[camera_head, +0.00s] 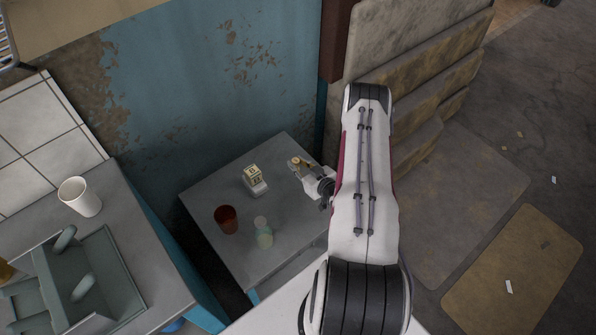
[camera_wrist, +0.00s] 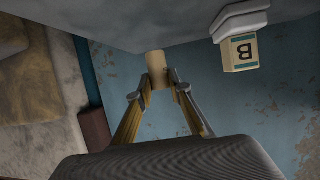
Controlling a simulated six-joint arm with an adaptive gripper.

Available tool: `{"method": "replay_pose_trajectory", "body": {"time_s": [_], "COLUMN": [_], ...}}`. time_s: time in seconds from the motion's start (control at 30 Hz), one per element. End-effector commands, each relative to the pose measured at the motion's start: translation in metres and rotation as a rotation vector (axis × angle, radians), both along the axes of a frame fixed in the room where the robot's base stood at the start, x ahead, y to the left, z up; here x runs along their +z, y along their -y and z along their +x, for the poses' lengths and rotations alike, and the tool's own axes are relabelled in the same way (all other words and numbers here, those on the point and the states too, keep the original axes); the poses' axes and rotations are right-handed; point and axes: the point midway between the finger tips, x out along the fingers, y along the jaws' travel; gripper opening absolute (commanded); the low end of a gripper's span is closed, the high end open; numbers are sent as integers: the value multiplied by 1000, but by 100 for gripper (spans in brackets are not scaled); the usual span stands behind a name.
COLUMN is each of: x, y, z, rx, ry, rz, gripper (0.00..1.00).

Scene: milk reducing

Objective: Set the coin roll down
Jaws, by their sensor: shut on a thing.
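The coin roll (camera_wrist: 155,62) is a short tan cylinder between my fingertips in the wrist view. My gripper (camera_wrist: 159,86) is shut on it, with one finger on each side. In the head view, my gripper (camera_head: 300,164) is over the far right part of the small grey table (camera_head: 205,190), and the roll is a small brownish spot at its tip. In the wrist view the roll's end overlaps the grey tabletop (camera_wrist: 110,25); I cannot tell whether it touches.
A cream lettered block (camera_head: 253,172) on a white base stands left of my gripper; it also shows in the wrist view (camera_wrist: 241,53). A dark red cup (camera_head: 227,219) and a pale translucent container (camera_head: 264,236) stand nearer. A white cup (camera_head: 80,197) stands on the left counter.

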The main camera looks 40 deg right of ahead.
Motion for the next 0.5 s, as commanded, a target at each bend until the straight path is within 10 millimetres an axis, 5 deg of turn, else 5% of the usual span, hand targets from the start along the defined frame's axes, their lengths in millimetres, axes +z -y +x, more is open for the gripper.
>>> {"method": "replay_pose_trajectory", "body": {"time_s": [0.5], "x": [-7], "y": [0], "z": [0], "rx": [0], "ry": [0], "rz": [0], "gripper": [0]}}
